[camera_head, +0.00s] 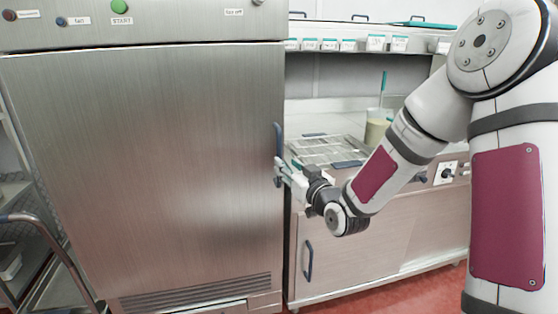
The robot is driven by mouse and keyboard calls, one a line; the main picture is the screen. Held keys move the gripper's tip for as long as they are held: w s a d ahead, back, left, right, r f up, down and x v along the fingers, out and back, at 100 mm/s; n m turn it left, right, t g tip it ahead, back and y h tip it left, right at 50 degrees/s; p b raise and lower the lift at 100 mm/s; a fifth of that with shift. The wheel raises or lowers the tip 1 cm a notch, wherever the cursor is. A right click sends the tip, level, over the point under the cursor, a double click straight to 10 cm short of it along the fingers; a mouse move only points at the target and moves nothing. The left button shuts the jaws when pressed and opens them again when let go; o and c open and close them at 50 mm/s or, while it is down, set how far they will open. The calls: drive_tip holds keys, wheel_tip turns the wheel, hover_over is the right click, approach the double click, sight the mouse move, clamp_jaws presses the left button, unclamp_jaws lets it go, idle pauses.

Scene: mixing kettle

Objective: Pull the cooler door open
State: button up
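The cooler door (150,170) is a large brushed-steel panel filling the left half of the head view. It looks closed, with no clear gap along its right edge. Its dark vertical handle (277,139) is on that right edge. My gripper (279,172) is at the handle's middle, with its pale fingers beside or around the bar. The fingers are small and partly overlap the handle, so I cannot tell whether they grip it. The lower end of the handle shows below the fingers.
A steel counter (350,245) with inset containers (325,150) stands right of the cooler. A jug (377,128) with a teal-handled utensil stands on it. A cart rail (40,235) is at the lower left. Red floor (400,298) shows at the bottom.

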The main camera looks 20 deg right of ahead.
hover_over(279, 182)
drive_tip(key=shift+w+d, duration=0.1)
drive_tip(key=shift+w, duration=0.25)
clamp_jaws()
